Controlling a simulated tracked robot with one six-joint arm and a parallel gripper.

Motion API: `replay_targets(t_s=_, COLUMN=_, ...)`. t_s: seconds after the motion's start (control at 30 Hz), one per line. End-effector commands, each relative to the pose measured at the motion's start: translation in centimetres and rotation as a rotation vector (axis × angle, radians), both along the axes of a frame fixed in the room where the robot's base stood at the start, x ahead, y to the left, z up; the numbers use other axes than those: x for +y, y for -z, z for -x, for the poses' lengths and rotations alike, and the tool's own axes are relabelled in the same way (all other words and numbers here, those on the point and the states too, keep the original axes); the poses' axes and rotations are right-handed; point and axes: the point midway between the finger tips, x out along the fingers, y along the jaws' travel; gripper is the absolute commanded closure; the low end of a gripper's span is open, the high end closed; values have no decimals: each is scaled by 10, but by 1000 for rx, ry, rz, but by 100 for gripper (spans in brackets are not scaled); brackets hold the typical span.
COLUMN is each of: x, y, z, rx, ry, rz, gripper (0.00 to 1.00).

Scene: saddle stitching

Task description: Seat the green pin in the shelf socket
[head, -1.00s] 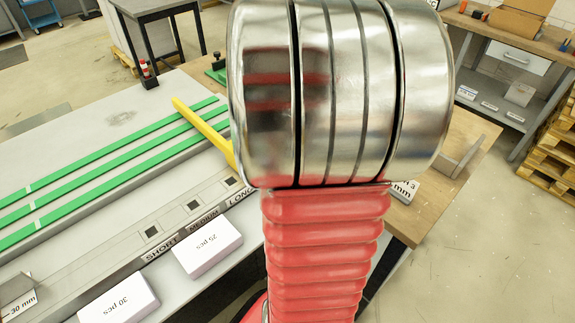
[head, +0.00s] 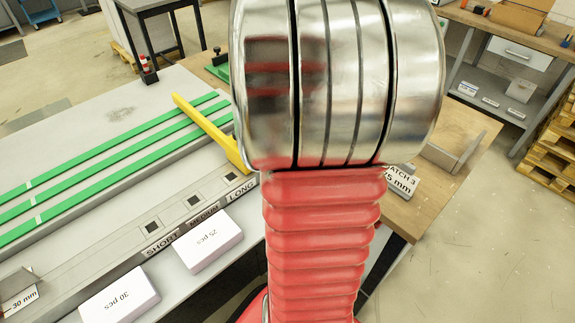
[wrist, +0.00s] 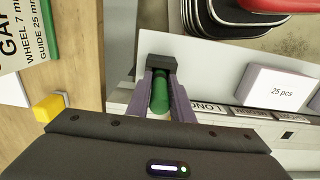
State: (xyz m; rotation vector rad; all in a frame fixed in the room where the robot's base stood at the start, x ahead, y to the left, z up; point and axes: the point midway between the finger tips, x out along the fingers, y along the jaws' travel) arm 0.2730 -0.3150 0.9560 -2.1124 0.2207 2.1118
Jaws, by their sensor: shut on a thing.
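The green pin (wrist: 160,95) is between the two purple fingers of my gripper (wrist: 160,82) in the wrist view. The gripper is shut on it, with a dark block at the finger ends. The long grey shelf ledge (head: 110,247) has several dark square sockets above labels SHORT, MEDIUM and LONG. The LONG socket (head: 230,176) is the one nearest my arm in the head view. In the wrist view the labelled ledge (wrist: 232,108) lies right of the fingers, and the pin looks apart from its sockets. In the head view my arm hides the gripper and pin.
White boxes marked 25 pcs (head: 208,241) and 30 pcs (head: 120,296) stand before the ledge. Green strips (head: 110,165) run behind it. A yellow bar (head: 205,125) slants across the strips near my arm. A labelled block (head: 400,181) sits on the wooden top at right.

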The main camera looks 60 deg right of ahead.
Motion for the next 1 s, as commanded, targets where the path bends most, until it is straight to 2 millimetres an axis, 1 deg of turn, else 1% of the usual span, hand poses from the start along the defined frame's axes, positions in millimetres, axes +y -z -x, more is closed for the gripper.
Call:
replay_targets(t_s=0.27, x=0, y=5, z=0, rx=1, ry=0, rz=-1, gripper=100)
replay_targets(t_s=0.3, x=0, y=5, z=0, rx=0, ry=0, rz=0, gripper=78)
replay_targets(t_s=0.6, x=0, y=5, z=0, rx=0, ry=0, rz=0, gripper=58)
replay_targets(t_s=0.87, x=0, y=4, z=0, rx=0, ry=0, rz=0, gripper=58)
replay_targets(t_s=1.0, x=0, y=-2, z=0, rx=-1, ry=0, rz=1, gripper=58)
